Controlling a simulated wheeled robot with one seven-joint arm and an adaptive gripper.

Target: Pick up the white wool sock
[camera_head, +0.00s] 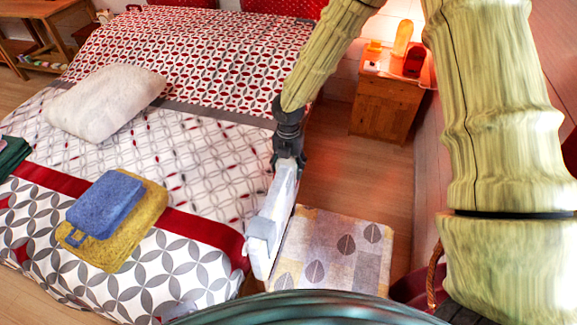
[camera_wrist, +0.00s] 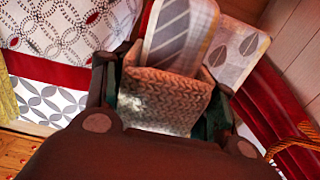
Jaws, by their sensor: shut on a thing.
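My gripper (camera_head: 289,160) points down between the bed and the nightstand. It is shut on the white wool sock (camera_head: 271,215), which hangs below it as a long pale shape in the head view. The sock is clear of the bed top, beside the bed's right edge. In the wrist view a knitted surface (camera_wrist: 165,97), tan in shadow with a white lit patch, fills the space between the fingers. A leaf-patterned piece (camera_wrist: 181,35) shows just beyond it; I cannot tell whether it touches the sock.
A leaf-patterned seat (camera_head: 335,250) lies right below and beside the sock. The bed (camera_head: 215,160) is at left, with a white pillow (camera_head: 105,100), a blue folded cloth (camera_head: 105,203) and a yellow one (camera_head: 143,228). A wooden nightstand (camera_head: 385,108) stands behind at right.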

